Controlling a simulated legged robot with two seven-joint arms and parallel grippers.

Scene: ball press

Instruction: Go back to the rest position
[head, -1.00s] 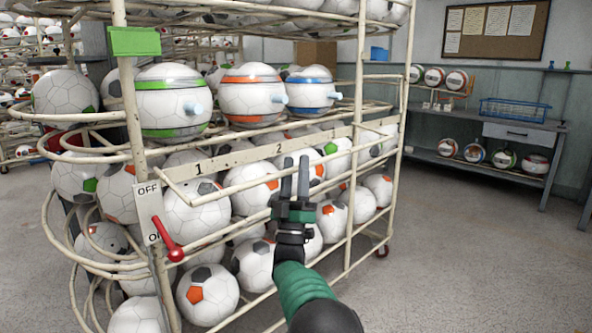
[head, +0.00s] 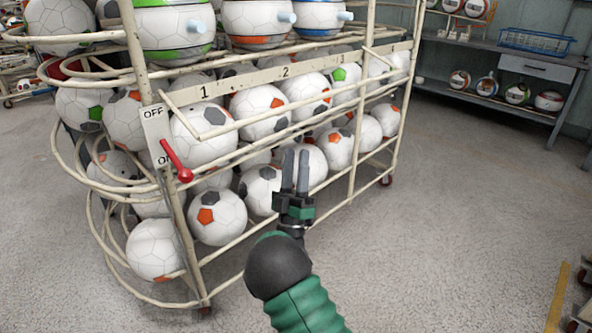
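My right gripper (head: 295,172) is in the middle of the head view, at the end of my green and black arm. Its two grey fingers point up with a narrow empty gap between them, and it holds nothing. It is in front of the rack of balls (head: 240,129), apart from the red lever (head: 176,160). The lever sits on a white OFF/ON plate (head: 156,134) at the rack's front post and slants down to the right. My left gripper is not in view.
White soccer balls (head: 217,217) fill the rack's tiers, below a rail numbered 1, 2, 3. Three banded ball presses (head: 258,19) show at the top. A workbench (head: 500,55) with a blue basket (head: 540,42) stands at the back right.

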